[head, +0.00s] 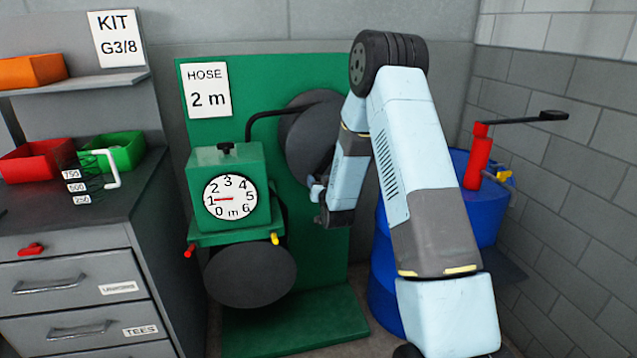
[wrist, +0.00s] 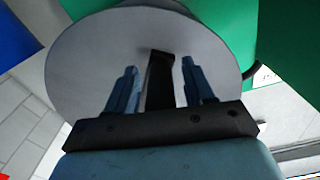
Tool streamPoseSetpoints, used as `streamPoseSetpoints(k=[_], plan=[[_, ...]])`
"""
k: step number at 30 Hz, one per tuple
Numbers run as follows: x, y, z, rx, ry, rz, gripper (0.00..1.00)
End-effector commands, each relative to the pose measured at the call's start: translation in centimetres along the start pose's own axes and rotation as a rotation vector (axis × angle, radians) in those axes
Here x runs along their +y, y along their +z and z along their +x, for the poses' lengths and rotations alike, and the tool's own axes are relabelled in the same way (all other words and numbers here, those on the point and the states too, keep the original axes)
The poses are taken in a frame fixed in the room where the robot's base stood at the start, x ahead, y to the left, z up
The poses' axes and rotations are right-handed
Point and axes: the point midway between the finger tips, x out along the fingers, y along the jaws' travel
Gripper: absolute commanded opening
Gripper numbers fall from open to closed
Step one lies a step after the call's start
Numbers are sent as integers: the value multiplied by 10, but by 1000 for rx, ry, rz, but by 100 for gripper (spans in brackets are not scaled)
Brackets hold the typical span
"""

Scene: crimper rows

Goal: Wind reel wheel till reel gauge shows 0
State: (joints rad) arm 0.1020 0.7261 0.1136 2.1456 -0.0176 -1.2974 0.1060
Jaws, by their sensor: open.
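The reel gauge (head: 230,197) is a white round dial on a green box in the head view. Its red needle points left, close to the 1 mark. A dark grey disc, the reel wheel (head: 305,140), stands against the green panel behind my arm, which hides part of it. In the wrist view the wheel (wrist: 85,65) is a large grey disc with a dark upright handle (wrist: 159,82). My gripper (wrist: 160,75) is open, one finger on each side of the handle, with visible gaps. In the head view my gripper (head: 317,190) is at the wheel's lower edge.
A green panel (head: 330,270) carries a "HOSE 2 m" sign (head: 208,90). A second dark disc (head: 250,275) sits below the gauge box. A blue drum (head: 380,270) with a red hand pump (head: 478,162) stands at right. A drawer bench (head: 70,270) with bins is at left.

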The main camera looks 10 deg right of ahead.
Motion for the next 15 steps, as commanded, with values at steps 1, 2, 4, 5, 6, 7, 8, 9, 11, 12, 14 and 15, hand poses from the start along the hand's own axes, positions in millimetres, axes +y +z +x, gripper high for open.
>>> streamPoseSetpoints(k=[1,2,4,5,6,7,8,9,11,12,14,15], plan=[[0,0,1,0,0,0,52],[0,0,2,0,0,0,52],[0,0,2,0,0,0,52],[0,0,2,0,0,0,52],[0,0,2,0,0,0,52],[0,0,2,0,0,0,52],[0,0,2,0,0,0,52],[0,0,2,0,0,0,51],[0,0,1,0,0,0,45],[0,0,1,0,-1,0,41],[0,0,1,0,0,0,35],[0,0,1,0,-1,0,31]])
